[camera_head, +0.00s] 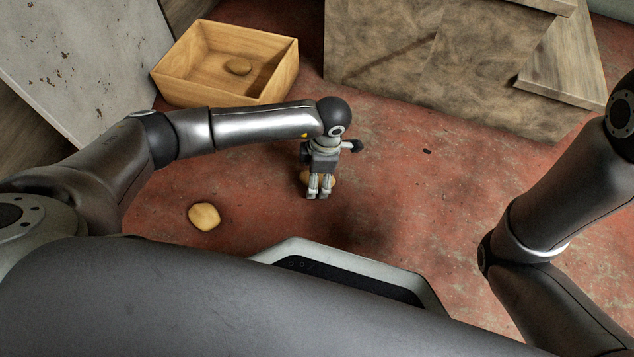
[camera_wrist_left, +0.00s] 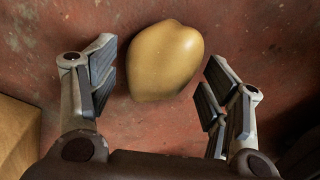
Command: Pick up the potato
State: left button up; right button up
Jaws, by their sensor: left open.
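My left gripper (camera_head: 318,192) is open and points down over a yellow potato (camera_wrist_left: 165,60). In the left wrist view this potato lies on the floor between the two spread fingers, toward their tips, with a gap on each side. In the head view the gripper hides most of it. A second potato (camera_head: 204,216) lies on the floor to the left of the gripper.
The open wooden box (camera_head: 205,88) stands on the floor at the back left; a wooden side also shows in the left wrist view (camera_wrist_left: 14,140). A grey slab (camera_head: 75,60) leans at the far left. Large wooden blocks (camera_head: 440,70) stand at the back. The red floor (camera_head: 430,200) right of the gripper is mostly clear.

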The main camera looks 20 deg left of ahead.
pick_arm(q)
jog(key=c, duration=1.2)
jog(key=shift+r, duration=0.1)
jog(key=shift+c, duration=0.2)
